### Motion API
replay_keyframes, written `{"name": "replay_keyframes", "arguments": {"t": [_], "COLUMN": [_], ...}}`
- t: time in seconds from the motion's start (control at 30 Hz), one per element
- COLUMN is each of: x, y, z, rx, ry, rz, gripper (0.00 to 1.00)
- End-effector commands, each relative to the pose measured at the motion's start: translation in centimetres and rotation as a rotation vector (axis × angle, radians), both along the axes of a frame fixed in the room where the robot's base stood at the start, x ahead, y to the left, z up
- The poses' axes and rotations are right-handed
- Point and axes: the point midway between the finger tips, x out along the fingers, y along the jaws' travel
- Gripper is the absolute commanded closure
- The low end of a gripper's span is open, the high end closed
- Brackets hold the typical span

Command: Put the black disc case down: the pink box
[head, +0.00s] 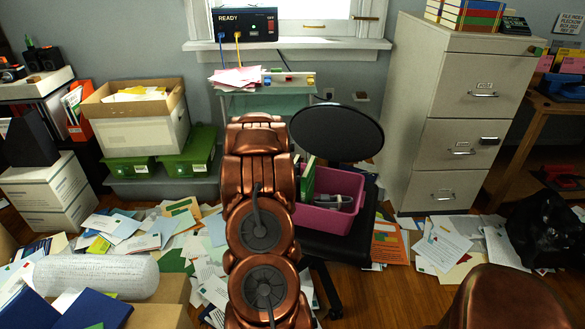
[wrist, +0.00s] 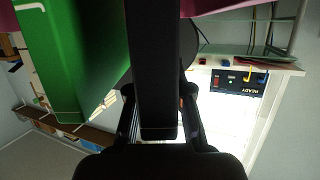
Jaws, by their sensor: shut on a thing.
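The pink box (head: 318,222) rests on a black chair seat, open at the top. A green item (head: 308,180) stands upright in it, with a grey and dark item (head: 335,202) beside it. In the wrist view, which is upside down, my gripper (wrist: 159,105) is shut on the black disc case (wrist: 154,60), one finger on each side. A large green item (wrist: 75,55) is close beside the case on the left. A strip of pink (wrist: 215,6) shows at the top edge. In the head view, my arm hides the gripper and the case.
The chair's round black back (head: 336,132) rises behind the pink box. A beige filing cabinet (head: 448,120) stands to the right. Green boxes (head: 190,153) and a white carton (head: 135,125) are at left. Loose papers (head: 445,245) cover much of the floor. A black cat (head: 545,230) sits far right.

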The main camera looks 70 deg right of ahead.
Motion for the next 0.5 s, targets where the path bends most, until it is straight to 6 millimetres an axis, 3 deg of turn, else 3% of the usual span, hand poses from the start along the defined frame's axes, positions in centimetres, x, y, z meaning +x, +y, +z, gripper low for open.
{"name": "replay_keyframes", "arguments": {"t": [0.07, 0.1, 0.33, 0.5], "x": [0.01, 0.0, 0.01, 0.01], "y": [0.01, 0.01, 0.01, 0.01], "z": [-0.23, -0.28, -0.23, -0.22], "rx": [0.001, 0.001, 0.001, 0.001], "ry": [0.0, 0.0, 0.0, 0.0], "rz": [0.0, 0.0, 0.0, 0.0], "gripper": [1.0, 0.79, 0.55, 0.55]}}
